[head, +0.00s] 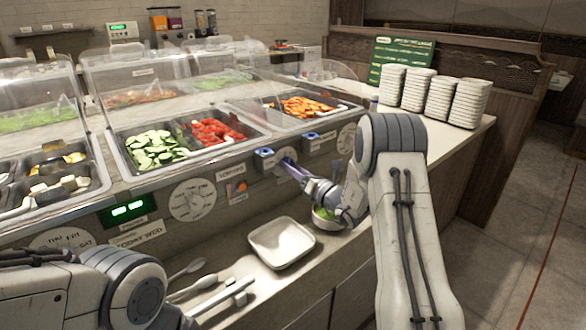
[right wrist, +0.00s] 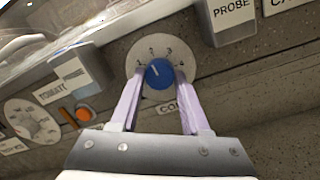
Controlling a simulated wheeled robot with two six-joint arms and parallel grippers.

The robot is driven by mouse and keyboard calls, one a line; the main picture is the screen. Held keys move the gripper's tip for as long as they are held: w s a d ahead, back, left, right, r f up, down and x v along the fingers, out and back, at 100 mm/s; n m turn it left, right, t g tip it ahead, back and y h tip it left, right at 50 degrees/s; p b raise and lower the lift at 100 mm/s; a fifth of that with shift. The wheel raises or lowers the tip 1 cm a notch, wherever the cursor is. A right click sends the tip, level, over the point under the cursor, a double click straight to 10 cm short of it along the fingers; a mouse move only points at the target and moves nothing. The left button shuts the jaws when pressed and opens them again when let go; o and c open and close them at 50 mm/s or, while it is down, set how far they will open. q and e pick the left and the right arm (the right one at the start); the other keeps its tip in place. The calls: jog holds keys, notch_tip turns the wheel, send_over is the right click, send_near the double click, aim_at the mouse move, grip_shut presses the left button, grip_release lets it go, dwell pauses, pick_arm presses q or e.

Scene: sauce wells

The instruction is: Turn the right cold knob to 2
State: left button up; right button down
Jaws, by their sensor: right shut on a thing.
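The blue cold knob (right wrist: 159,73) sits on a round pale dial plate (right wrist: 177,57) with small numbers along its upper edge. My right gripper (right wrist: 158,88) is shut on the knob, one pale purple finger on each side. The knob's white mark points up and a little left; the number it meets is too small to read surely. In the head view my right gripper (head: 288,168) reaches the counter's front panel and mostly covers the knob. My left arm comes in at the lower left; its gripper is out of view.
Labelled probe holders (head: 311,139) flank the dial. Farther left are a larger dial (head: 193,200), an orange button (right wrist: 83,115) and a green display (head: 127,209). Below, a white square tray (head: 281,243) and a bowl (head: 325,218) stand on the ledge. Plate stacks (head: 440,97) stand right.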

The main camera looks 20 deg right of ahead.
jog(key=shift+m, duration=0.7)
jog(key=shift+c, duration=1.9)
grip_release()
jog(key=b+v, duration=0.1)
jog(key=v, duration=0.9)
jog(key=shift+s, duration=0.3)
